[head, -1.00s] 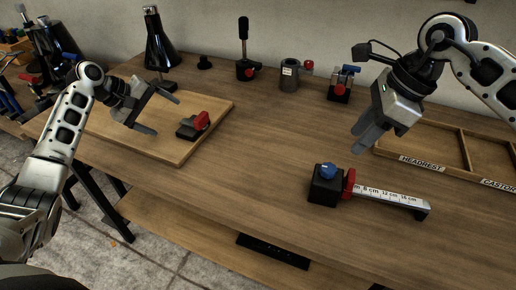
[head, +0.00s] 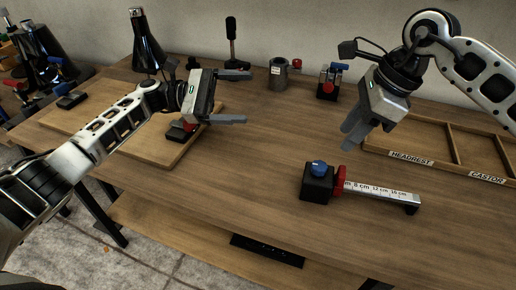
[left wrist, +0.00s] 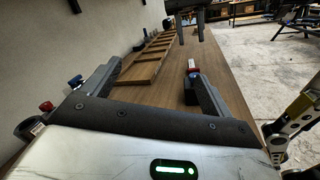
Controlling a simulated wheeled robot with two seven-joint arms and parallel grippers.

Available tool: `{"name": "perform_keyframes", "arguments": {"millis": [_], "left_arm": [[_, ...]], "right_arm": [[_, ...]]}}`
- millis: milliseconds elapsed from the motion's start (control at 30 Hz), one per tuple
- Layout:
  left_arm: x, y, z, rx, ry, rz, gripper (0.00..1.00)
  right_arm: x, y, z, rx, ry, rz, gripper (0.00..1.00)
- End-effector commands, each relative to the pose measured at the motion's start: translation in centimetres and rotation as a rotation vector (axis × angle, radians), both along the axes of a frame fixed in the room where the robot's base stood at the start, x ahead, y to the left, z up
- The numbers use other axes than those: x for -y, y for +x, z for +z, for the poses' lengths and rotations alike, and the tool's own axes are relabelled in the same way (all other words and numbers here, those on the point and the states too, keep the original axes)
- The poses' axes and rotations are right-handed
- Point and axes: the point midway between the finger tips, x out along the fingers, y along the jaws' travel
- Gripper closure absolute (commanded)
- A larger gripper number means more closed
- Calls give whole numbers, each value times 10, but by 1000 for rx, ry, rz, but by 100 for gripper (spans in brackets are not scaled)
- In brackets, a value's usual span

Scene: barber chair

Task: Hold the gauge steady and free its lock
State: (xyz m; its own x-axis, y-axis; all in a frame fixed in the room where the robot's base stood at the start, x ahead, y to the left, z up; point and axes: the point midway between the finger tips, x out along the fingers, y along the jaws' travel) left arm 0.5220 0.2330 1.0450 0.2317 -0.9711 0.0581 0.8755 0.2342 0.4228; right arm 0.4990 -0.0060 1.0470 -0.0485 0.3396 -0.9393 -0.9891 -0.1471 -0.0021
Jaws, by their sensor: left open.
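The gauge (head: 385,190) lies on the workbench at right of centre in the head view. It has a black block with a blue knob (head: 319,168) on top, a red slider (head: 339,182) and a pale ruler bar marked in cm. My left gripper (head: 247,97) is open and empty above the bench, behind and to the left of the gauge. In the left wrist view, the gauge (left wrist: 191,67) shows small and partly hidden by a finger. My right gripper (head: 355,138) hangs above and behind the gauge, apart from it; its fingers look close together, but their gap is unclear.
A divided tray (head: 430,149) labelled HEADREST and CASTOR is at right. Several fixtures stand along the back, including a grey cylinder (head: 278,74). The bench middle is clear.

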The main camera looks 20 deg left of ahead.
Motion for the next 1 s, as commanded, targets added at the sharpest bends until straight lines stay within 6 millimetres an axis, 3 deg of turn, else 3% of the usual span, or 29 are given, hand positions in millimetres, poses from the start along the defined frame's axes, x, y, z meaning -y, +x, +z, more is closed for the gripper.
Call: {"name": "perform_keyframes", "arguments": {"millis": [100,200,400,667,1000], "left_arm": [[31,-8,-23,-153,125,-51,15],[49,-18,-46,-281,219,-67,15],[63,-36,-82,-451,335,-63,15],[77,-42,-98,-503,367,-59,15],[135,-36,-122,-503,366,-61,15]], "right_arm": [[0,0,0,0,0,0,64],[0,0,0,0,0,0,64],[0,0,0,0,0,0,64],[0,0,0,0,0,0,64],[0,0,0,0,0,0,64]]}}
